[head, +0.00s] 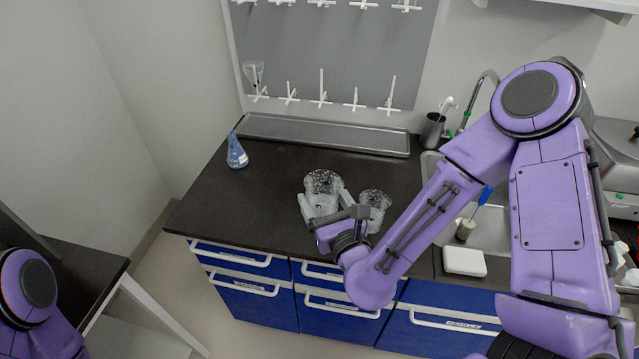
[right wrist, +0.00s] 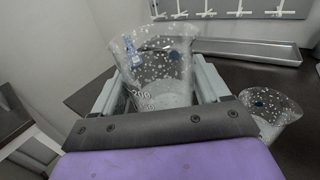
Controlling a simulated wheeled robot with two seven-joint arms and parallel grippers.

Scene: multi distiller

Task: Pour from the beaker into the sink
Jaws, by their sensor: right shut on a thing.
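A clear glass beaker (head: 323,186) stands upright near the front middle of the dark counter. My right gripper (head: 322,205) is shut on this beaker, with one finger on each side. In the right wrist view the beaker (right wrist: 160,80) is between the fingers, and volume marks show on its glass. I cannot tell whether it touches the counter. The sink (head: 489,228) is to the right, partly hidden behind my right arm. My left arm shows at the lower left, but its gripper is out of view.
A second clear beaker (head: 374,207) stands close to the right of the gripper. A blue flask (head: 236,151) stands at the counter's left. A long grey tray (head: 320,134) lies along the back. A white block (head: 464,262) and a faucet (head: 480,92) are by the sink.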

